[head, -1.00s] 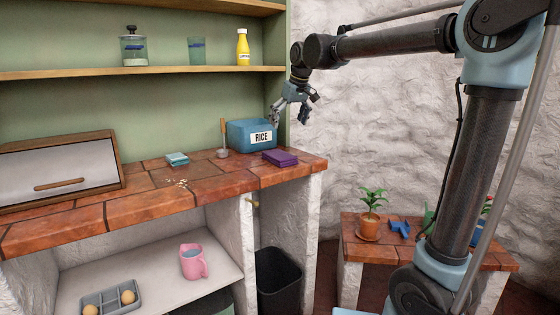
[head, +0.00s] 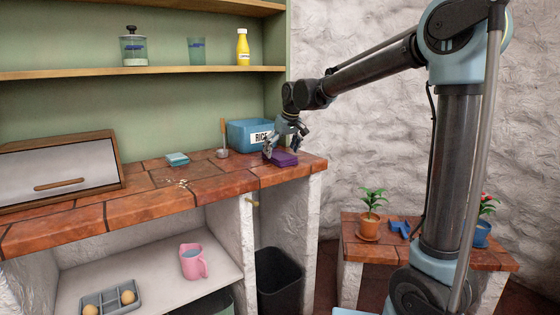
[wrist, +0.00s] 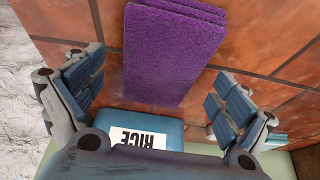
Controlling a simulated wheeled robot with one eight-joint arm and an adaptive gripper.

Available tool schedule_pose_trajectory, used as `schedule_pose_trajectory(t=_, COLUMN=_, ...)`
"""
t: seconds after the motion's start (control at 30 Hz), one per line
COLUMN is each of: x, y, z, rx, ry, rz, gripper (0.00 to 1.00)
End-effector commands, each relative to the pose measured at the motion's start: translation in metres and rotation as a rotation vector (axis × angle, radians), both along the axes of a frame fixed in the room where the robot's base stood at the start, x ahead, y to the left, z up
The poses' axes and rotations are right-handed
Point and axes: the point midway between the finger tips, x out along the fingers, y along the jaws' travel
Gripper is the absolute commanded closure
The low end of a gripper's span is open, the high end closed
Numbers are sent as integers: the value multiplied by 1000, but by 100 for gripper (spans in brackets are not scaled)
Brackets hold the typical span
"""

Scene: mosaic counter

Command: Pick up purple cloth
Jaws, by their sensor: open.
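The purple cloth (head: 283,160) is a folded, flat stack lying on the tiled counter near its right end, in front of the rice box. My gripper (head: 284,148) is just above it, pointing down, and hides part of it and of the box in the head view. In the wrist view the purple cloth (wrist: 172,50) lies between and beyond the fingers, with its layered edge at the top right. My gripper (wrist: 155,95) is open there, with one finger on each side and nothing between the pads. Whether the fingertips touch the cloth cannot be told.
The blue rice box (head: 243,128) stands right behind the cloth, close to my gripper; it also shows in the wrist view (wrist: 168,128). The counter's right edge is near.

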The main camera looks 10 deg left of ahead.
Motion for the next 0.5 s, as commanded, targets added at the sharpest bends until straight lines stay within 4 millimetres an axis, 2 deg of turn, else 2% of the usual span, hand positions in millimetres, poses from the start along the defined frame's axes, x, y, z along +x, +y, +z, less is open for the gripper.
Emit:
schedule_pose_trajectory(t=0.13, x=4, y=4, z=-12, rx=0, ry=0, rz=0, gripper=6)
schedule_pose_trajectory(t=0.4, x=4, y=5, z=-15, rx=0, ry=0, rz=0, gripper=6)
schedule_pose_trajectory(t=0.43, x=4, y=5, z=-15, rx=0, ry=0, rz=0, gripper=10)
schedule_pose_trajectory(t=0.5, x=4, y=5, z=-15, rx=0, ry=0, rz=0, gripper=26)
